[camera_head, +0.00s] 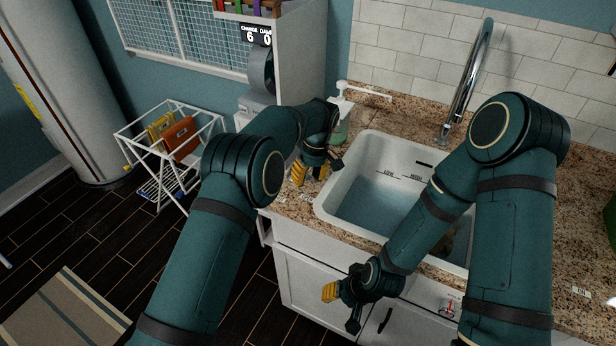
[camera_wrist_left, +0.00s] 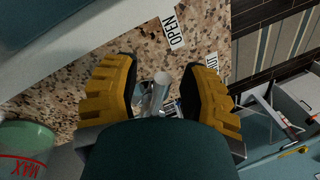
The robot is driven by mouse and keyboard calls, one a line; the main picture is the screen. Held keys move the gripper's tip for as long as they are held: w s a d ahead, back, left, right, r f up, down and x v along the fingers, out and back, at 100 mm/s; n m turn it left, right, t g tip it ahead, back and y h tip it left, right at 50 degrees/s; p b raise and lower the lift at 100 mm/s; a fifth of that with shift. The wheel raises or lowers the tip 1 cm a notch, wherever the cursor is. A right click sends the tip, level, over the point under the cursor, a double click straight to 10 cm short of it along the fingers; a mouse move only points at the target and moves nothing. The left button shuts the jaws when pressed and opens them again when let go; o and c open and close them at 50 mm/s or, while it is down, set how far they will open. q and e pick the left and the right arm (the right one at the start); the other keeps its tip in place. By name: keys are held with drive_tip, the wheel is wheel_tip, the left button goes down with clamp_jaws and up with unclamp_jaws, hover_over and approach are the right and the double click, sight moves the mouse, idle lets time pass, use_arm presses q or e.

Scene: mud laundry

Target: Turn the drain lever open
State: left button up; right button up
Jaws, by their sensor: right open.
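The drain lever (camera_wrist_left: 160,91), a short silver metal bar, shows in the left wrist view between my left gripper's two yellow fingers. The fingers are apart, with gaps on both sides of the lever. A white OPEN label (camera_wrist_left: 172,30) lies on the speckled counter beyond it; a second label (camera_wrist_left: 212,64) is partly hidden by the right-hand finger. In the head view my left gripper (camera_head: 312,171) is at the counter left of the sink (camera_head: 322,208), and the lever cannot be made out there. My right gripper (camera_head: 343,306) is open and empty in front of the sink cabinet.
The white sink holds bluish water. A chrome faucet (camera_head: 468,82) stands behind it. A drying rack (camera_head: 172,160) stands on the floor at left.

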use_arm(q)
wheel_tip(320, 180, up, 12)
drive_tip(key=w+d, duration=0.1)
drive_tip(key=d, duration=0.1)
idle(0.5)
drive_tip(key=shift+f, duration=0.15)
